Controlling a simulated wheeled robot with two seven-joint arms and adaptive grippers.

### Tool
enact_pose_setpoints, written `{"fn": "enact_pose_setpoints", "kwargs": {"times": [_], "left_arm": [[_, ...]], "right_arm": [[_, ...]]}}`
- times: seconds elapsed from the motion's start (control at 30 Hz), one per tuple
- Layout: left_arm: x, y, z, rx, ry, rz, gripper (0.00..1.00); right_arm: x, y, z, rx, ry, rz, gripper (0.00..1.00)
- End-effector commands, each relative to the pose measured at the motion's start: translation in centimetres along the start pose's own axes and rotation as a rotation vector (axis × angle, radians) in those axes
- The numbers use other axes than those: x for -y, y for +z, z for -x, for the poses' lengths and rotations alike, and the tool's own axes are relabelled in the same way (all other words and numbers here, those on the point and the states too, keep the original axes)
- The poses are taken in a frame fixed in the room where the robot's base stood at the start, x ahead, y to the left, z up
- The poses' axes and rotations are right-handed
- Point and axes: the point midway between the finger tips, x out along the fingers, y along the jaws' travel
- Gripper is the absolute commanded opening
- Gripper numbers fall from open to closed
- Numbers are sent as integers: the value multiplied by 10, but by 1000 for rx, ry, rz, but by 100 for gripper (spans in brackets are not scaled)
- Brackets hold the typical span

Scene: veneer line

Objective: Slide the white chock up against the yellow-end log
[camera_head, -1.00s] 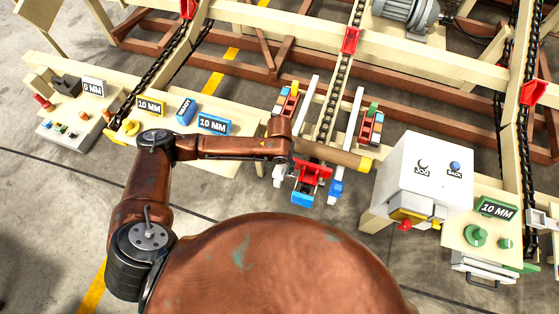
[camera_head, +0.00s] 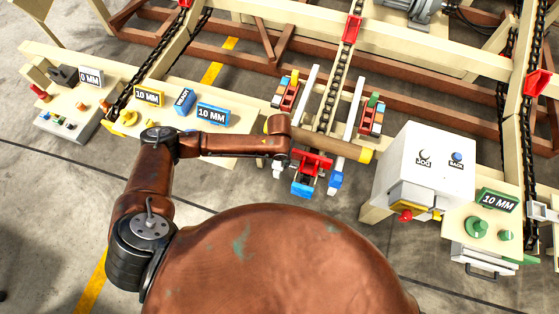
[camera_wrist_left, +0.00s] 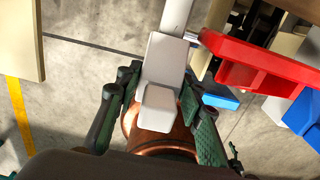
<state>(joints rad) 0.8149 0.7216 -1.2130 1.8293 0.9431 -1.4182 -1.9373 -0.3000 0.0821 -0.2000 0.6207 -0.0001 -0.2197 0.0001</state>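The white chock (camera_wrist_left: 160,80) stands between the two fingers of my left gripper (camera_wrist_left: 158,112) in the left wrist view. The fingers are open around it, with a gap on the left; contact on the right is unclear. It sits at the near end of a white rail (camera_wrist_left: 177,15). In the head view, a small white piece (camera_head: 279,169) below my left wrist appears to be this chock, and the gripper is hidden under the arm. The log (camera_head: 345,148) lies across the rails beyond it, its yellow end (camera_head: 367,156) at right. My right gripper is out of view.
A red bracket (camera_head: 312,161) stands right of the chock, and close beside the gripper in the wrist view (camera_wrist_left: 265,65). Blue blocks (camera_head: 302,190) are near it. A white control box (camera_head: 425,165) stands further right. A bench (camera_head: 235,145) lies left.

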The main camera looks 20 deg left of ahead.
Motion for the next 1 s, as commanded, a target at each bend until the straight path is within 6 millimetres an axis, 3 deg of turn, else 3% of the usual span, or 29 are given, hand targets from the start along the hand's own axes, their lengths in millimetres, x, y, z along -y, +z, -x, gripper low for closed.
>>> {"fn": "enact_pose_setpoints", "kwargs": {"times": [0.4, 1.0], "left_arm": [[0, 0, 0, 1, 0, 0, 6], [1, 0, 3, 1, -1, -1, 6]], "right_arm": [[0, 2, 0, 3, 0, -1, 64], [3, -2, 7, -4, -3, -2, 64]]}}
